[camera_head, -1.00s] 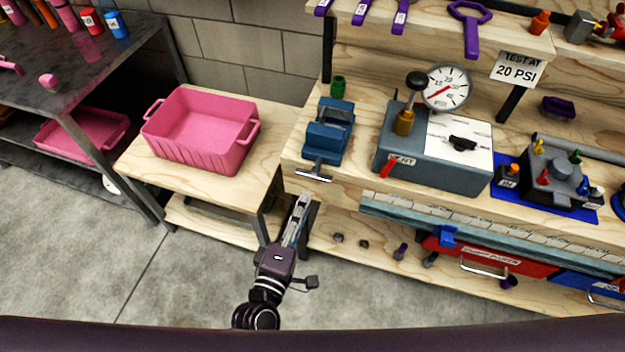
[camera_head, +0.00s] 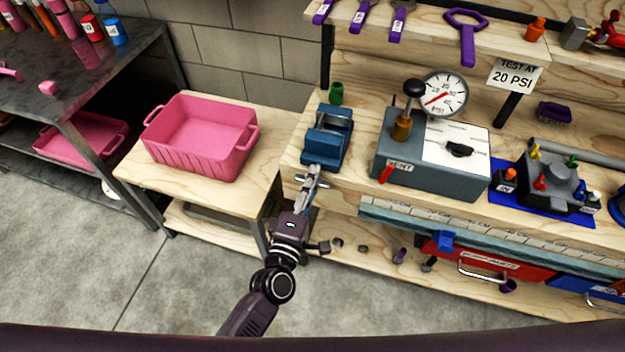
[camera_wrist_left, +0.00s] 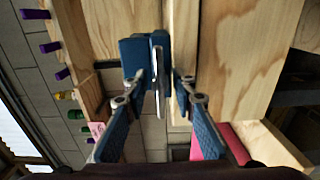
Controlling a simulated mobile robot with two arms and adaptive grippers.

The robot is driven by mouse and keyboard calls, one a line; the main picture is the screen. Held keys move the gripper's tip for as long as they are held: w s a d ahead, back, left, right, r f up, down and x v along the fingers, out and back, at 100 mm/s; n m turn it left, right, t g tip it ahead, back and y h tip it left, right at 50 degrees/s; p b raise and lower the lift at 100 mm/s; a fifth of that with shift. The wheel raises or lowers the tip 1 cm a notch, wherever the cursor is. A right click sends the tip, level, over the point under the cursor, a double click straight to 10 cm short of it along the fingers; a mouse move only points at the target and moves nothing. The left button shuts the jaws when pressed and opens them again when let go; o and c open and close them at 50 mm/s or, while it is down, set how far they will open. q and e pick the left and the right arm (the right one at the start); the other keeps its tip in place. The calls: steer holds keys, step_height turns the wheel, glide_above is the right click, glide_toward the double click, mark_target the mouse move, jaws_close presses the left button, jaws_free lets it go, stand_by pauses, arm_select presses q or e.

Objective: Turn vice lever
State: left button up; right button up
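The blue vice (camera_head: 328,136) sits at the left front corner of the wooden workbench, and its lever (camera_head: 322,184) is at the front end. My left gripper (camera_head: 313,178) reaches up to the lever from below and partly hides it. In the left wrist view, the vice (camera_wrist_left: 133,53) is ahead and the metal lever (camera_wrist_left: 159,82) appears as a thin upright bar. My left gripper (camera_wrist_left: 158,88) is open there, with one finger on each side of the lever and visible gaps. My right gripper is not in view.
A pink bin (camera_head: 205,135) stands on a low wooden table left of the workbench. A grey gauge box (camera_head: 400,160) stands right of the vice, and a green cup (camera_head: 336,93) is behind it. Floor in front is clear.

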arm_select(q)
jaws_close()
steer(key=shift+m, duration=0.3)
steer(key=m+p, duration=0.2)
steer(key=m, duration=0.1)
steer(key=shift+m, duration=0.3)
steer(key=m+p, duration=0.2)
steer(key=m, duration=0.3)
steer(key=m+p, duration=0.1)
steer(key=m, duration=0.4)
steer(key=shift+m, duration=0.4)
steer(key=m+p, duration=0.1)
steer(key=m, duration=0.4)
steer(key=shift+f+m, duration=0.1)
steer(key=shift+m, duration=0.2)
